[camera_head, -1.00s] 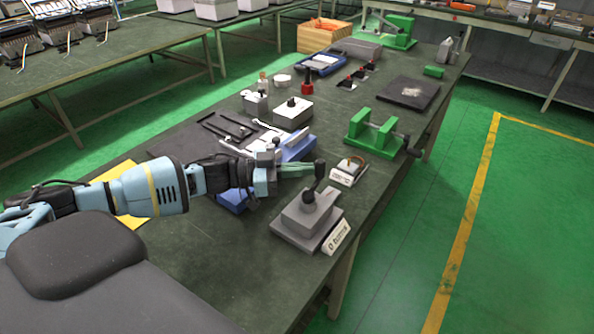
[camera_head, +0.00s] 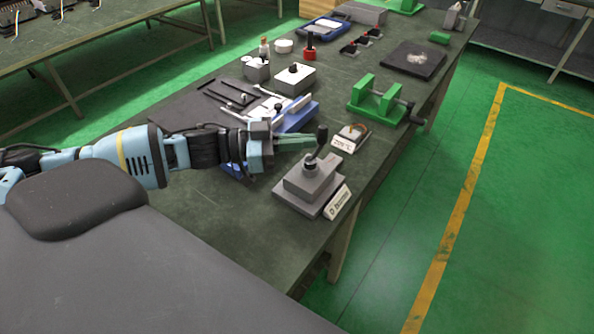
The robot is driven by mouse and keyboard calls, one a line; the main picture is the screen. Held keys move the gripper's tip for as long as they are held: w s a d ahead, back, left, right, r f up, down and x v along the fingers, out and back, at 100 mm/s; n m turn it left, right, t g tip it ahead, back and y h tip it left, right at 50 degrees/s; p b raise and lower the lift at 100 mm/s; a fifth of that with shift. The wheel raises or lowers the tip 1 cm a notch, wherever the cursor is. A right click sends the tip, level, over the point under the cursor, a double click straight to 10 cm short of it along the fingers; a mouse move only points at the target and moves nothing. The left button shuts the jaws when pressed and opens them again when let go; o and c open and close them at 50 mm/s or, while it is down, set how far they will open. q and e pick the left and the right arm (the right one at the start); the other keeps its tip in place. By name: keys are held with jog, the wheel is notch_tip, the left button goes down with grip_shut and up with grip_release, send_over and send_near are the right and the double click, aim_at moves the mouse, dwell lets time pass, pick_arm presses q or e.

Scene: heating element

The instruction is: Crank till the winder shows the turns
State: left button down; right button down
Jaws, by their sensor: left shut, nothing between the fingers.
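A grey stepped block (camera_head: 308,183) stands near the right edge of the bench, with a black-knobbed lever (camera_head: 321,136) rising from its top, tilted. A white label plate (camera_head: 338,201) leans on its front; its lettering is too small to read surely. A green frame with two uprights (camera_head: 366,92) and a black crank handle (camera_head: 408,108) stands farther back. My left gripper (camera_head: 312,140) is shut and empty, its teal fingers pointing right, tips close to the black knob; I cannot tell if they touch. My right gripper is out of view.
A small white box with a label (camera_head: 350,137) sits between the block and green frame. A blue tray (camera_head: 295,119), dark rods (camera_head: 232,96) and a white box with a black knob (camera_head: 294,79) lie behind my gripper. The bench front is clear.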

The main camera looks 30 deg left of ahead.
pick_arm(q)
jog(key=s+d, duration=0.4)
jog(key=s, duration=0.4)
jog(key=shift+s+r+p, duration=0.15)
jog(key=shift+r+p, duration=0.15)
jog(key=shift+r, duration=0.15)
jog(key=shift+d, duration=0.15)
